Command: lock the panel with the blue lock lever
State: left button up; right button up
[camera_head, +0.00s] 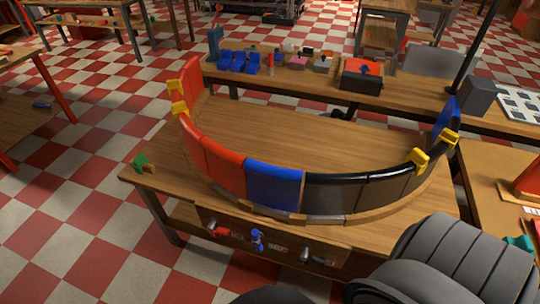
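A curved ducted-rotor wall of panels stands on a wooden table (155,172). It has red panels (222,167) at the left, a blue panel (275,186) at the front middle and dark grey panels (330,195) at the right. A small blue lever (257,240) is on the board (285,236) below the table's front edge. A red-ended lever (219,232) is to its left and a grey one (316,258) to its right. I cannot tell whether the blue lever is locked. Neither of my grippers is in view.
Yellow clamp-like pieces (179,107) sit at the wall's left end, and others (419,158) at its right. A rear bench (300,83) holds blue parts (240,62) and a black-and-red box (361,74). Checkered floor (60,235) is open at the left.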

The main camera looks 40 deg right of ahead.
aim_at(255, 235)
jog(key=z, duration=1.55)
jog(key=k, duration=1.25)
jog(key=z, duration=1.1)
jog(key=i, duration=1.05)
jog(key=u, duration=0.75)
